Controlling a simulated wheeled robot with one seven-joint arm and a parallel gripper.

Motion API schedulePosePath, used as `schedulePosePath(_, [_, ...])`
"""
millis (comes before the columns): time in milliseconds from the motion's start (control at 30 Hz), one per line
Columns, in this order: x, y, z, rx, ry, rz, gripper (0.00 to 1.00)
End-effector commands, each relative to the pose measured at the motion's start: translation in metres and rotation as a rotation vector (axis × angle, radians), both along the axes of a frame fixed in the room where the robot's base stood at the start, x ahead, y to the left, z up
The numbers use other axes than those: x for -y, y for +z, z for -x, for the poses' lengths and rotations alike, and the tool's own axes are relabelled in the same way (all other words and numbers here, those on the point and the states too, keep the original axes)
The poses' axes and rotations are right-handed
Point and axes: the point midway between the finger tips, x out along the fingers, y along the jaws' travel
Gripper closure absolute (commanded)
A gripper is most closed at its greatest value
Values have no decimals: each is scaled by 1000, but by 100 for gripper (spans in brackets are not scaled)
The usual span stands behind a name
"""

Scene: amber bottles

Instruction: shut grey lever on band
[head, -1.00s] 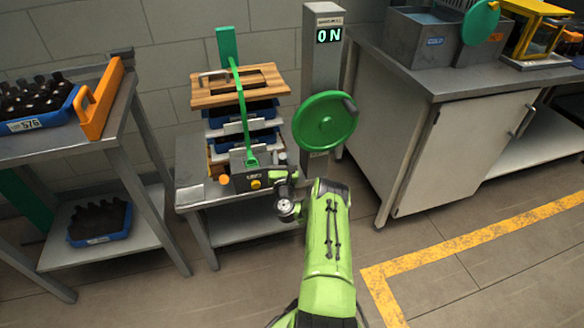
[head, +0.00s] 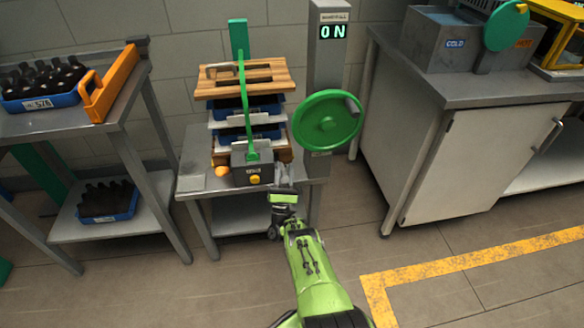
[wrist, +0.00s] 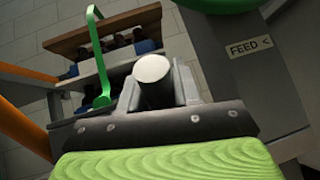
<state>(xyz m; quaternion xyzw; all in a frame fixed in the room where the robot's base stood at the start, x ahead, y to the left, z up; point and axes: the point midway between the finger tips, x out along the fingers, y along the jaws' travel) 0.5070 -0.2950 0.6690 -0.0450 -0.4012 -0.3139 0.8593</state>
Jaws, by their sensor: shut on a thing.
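A green band (head: 245,105) runs over a stack of wooden boards and blue crates and down to a dark tensioner box (head: 252,168) at the stack's front. The band also shows in the wrist view (wrist: 97,60). My gripper (head: 284,176) is at the right side of the box. In the wrist view my gripper (wrist: 154,92) is shut on the grey lever, whose pale round end (wrist: 152,69) shows between the fingers. The rest of the lever is hidden, and its angle cannot be told.
The stack stands on a grey metal table (head: 196,178). A green handwheel (head: 327,120) on a grey post (head: 326,75) reading ON is close at the right. A shelf with blue crates of bottles (head: 43,84) is at left, a cabinet (head: 470,160) at right.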

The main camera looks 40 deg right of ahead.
Motion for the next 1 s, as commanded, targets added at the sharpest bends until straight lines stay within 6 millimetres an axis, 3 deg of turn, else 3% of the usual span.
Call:
schedulePosePath(533, [-6, -1, -1, 14, 1, 10, 100])
schedulePosePath(567, [-6, -1, -1, 15, 0, 9, 64])
schedulePosePath(667, [-6, -1, -1, 15, 0, 9, 48])
schedulePosePath(1000, [-10, -2, -2, 15, 0, 9, 47])
